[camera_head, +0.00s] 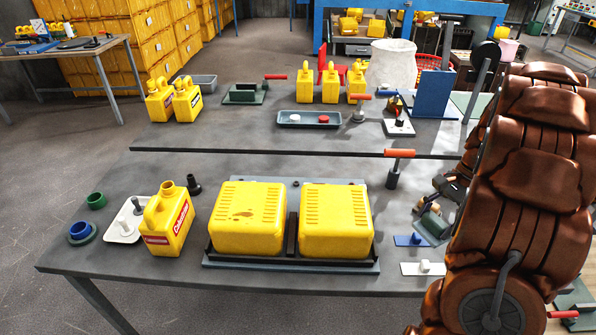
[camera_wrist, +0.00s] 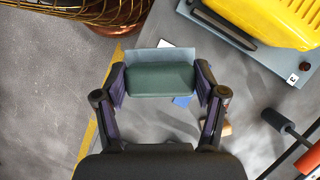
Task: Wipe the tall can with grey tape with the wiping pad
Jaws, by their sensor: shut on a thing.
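My gripper (camera_wrist: 160,85) is shut on the green wiping pad (camera_wrist: 160,80), which has a pale grey-blue base, and holds it between both fingers. In the head view the pad (camera_head: 434,226) is over the table's right part, beside my brown arm, which partly covers the gripper. A yellow can with a red label (camera_head: 168,222) stands upright at left. I cannot make out grey tape on any can.
Blue (camera_head: 410,240) and white (camera_head: 423,268) plates lie near the pad. Green (camera_head: 96,200) and blue (camera_head: 80,231) rings lie at left. Several yellow cans stand on the rear table (camera_head: 235,133).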

